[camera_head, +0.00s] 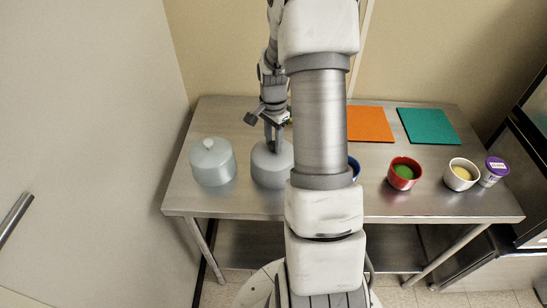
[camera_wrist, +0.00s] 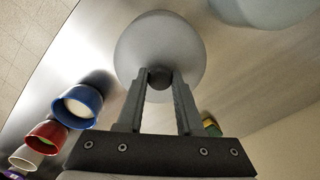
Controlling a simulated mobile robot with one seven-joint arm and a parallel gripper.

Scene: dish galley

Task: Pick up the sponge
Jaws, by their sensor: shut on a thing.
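My gripper (camera_head: 273,143) is shut on the dark knob (camera_wrist: 159,78) of a grey round lid (camera_head: 268,172). The lid also shows in the wrist view (camera_wrist: 150,40), with the knob between the fingertips (camera_wrist: 160,82). I cannot tell whether the lid touches the table, and what is under it is hidden. A small yellow and green thing (camera_wrist: 211,126) shows beside the right finger in the wrist view, mostly hidden by my gripper. It may be the sponge, but I cannot tell. It does not show in the head view, where my arm covers the table's middle.
A pale blue-green lid (camera_head: 212,165) stands to the left on the steel table (camera_head: 240,207). To the right are a blue bowl (camera_wrist: 78,107), a red bowl (camera_head: 403,184), a white bowl (camera_head: 450,184) and a purple-topped cup (camera_head: 492,178). Orange (camera_head: 370,123) and teal (camera_head: 428,127) mats lie behind.

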